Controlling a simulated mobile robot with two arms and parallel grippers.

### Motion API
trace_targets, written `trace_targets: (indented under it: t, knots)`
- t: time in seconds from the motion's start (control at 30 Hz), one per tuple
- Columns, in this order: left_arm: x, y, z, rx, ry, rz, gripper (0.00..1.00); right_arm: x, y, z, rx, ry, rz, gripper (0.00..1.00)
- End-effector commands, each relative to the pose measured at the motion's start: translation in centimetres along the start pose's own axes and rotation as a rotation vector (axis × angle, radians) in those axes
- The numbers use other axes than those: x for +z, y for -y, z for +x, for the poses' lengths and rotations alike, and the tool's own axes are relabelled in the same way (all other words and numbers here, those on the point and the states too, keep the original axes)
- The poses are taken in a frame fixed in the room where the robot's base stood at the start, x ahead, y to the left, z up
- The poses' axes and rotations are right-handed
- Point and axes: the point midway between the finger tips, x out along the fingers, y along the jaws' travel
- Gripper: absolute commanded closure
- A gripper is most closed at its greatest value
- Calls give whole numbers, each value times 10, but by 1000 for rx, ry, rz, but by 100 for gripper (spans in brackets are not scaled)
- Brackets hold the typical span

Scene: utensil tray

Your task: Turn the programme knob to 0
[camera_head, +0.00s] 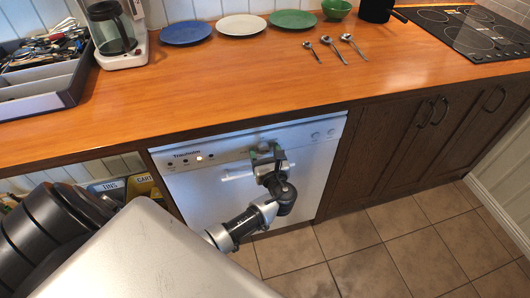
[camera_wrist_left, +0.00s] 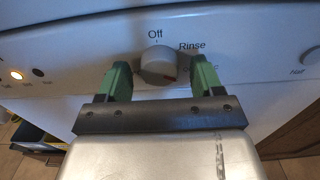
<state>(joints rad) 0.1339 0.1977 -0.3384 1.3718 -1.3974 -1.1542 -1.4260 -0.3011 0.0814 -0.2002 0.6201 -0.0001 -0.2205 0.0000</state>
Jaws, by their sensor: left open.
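The programme knob (camera_wrist_left: 157,62) is a round grey knob on the white dishwasher panel in the left wrist view. Its red mark is at the lower right, below the word Rinse. Off is printed above the knob, and a lower-right label is partly hidden; I see no 0. My left gripper (camera_wrist_left: 161,70) is open, with one green finger on each side of the knob and small gaps showing. In the head view, the left gripper (camera_head: 265,153) is at the dishwasher panel and hides the knob. My right gripper is not in view.
The dishwasher (camera_head: 310,170) sits under the wooden counter (camera_head: 260,85). Its handle (camera_head: 235,175) is just below the panel. Another knob (camera_wrist_left: 312,57) marked Half is at the right, and a lit lamp (camera_wrist_left: 16,75) is at the left. Tiled floor (camera_head: 385,235) lies clear in front.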

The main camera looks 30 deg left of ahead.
Motion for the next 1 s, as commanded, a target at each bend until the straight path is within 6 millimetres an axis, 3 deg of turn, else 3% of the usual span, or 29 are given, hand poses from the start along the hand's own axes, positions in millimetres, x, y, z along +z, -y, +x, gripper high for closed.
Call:
trace_targets:
  t: [0.13, 0.47, 0.77, 1.0]
  knots:
    - [0, 0, 0, 0, 0, 0, 34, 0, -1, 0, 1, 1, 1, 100]
    - [0, 0, 0, 0, 0, 0, 83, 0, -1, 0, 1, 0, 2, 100]
    - [-1, 0, -1, 0, 0, -43, 83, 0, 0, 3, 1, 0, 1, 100]
    - [-2, 0, -1, 0, 0, -186, 83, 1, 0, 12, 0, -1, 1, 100]
